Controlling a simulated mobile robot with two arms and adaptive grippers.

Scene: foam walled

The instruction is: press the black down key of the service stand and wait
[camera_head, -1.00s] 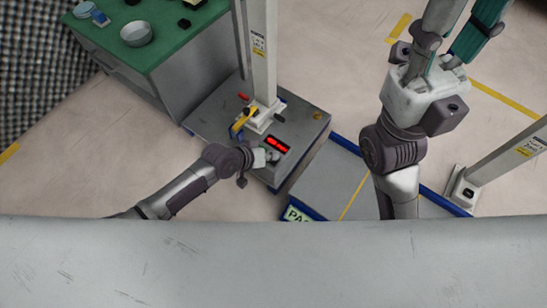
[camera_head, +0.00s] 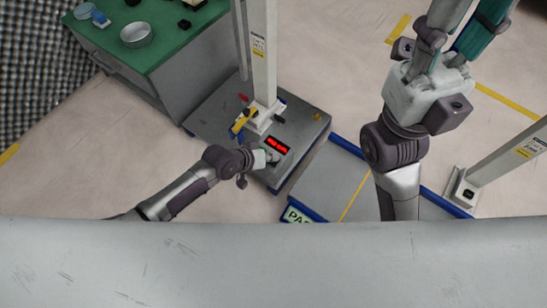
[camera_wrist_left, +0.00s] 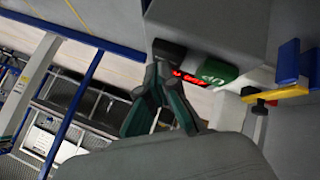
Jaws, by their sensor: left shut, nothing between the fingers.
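The service stand is a grey base (camera_head: 215,112) with a white column (camera_head: 263,60) and a red lit display (camera_head: 277,146), which also shows in the left wrist view (camera_wrist_left: 187,79). In that view, the black key (camera_wrist_left: 168,50) sits beside the green UP key (camera_wrist_left: 216,73). My left gripper (camera_head: 264,157) is shut and empty, at the near side of the display. Its dark green fingers (camera_wrist_left: 161,72) point at the black key and partly cover it; I cannot tell if they touch. My right gripper (camera_head: 465,22) is raised at upper right, its fingertips cut off.
A green-topped cabinet (camera_head: 175,42) with a metal bowl (camera_head: 136,34) stands at upper left. A blue-edged grey platform (camera_head: 325,178) lies right of the stand. Another white post (camera_head: 505,158) stands at far right. A yellow and blue lever (camera_head: 243,121) is by the column.

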